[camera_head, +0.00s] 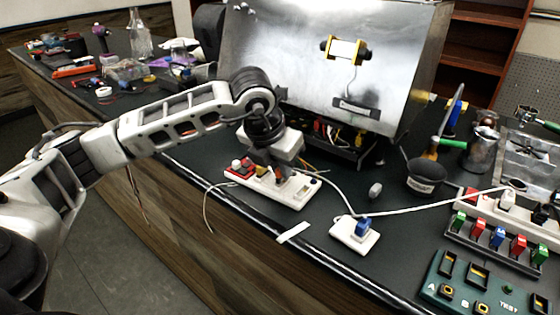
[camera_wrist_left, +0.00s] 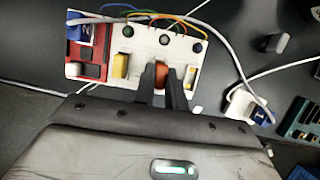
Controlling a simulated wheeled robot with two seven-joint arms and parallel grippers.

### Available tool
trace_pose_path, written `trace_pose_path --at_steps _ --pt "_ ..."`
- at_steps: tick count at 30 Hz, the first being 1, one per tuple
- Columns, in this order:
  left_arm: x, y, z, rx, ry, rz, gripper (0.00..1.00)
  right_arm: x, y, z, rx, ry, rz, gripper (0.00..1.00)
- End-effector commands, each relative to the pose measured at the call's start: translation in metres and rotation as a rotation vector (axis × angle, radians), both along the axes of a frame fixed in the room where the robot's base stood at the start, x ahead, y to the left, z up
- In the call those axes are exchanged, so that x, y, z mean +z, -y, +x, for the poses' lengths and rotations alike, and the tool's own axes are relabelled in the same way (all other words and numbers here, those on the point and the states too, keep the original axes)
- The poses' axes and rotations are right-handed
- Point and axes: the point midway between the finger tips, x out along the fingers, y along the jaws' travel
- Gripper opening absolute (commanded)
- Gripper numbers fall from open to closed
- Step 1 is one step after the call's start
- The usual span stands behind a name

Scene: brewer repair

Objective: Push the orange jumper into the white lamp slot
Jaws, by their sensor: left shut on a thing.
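The orange jumper (camera_wrist_left: 161,72) shows in the left wrist view between the fingertips of my left gripper (camera_wrist_left: 161,88), which is shut on it. My right gripper is not in view.
A red section with a blue block (camera_wrist_left: 79,34) is at the panel's left end. A grey cable crosses the panel and runs past its right side. A white unit with a blue plug (camera_head: 362,228) lies right of the panel. The metal brewer (camera_head: 300,60) stands behind.

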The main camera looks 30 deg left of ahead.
Motion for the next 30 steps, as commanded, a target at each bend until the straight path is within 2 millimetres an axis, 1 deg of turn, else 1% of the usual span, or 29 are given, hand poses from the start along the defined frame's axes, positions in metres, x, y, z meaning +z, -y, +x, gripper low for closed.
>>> trace_pose_path --at_steps 30 --pt "-0.0001 0.0001 0.0009 0.000 0.001 0.000 0.00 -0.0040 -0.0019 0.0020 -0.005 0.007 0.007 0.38"
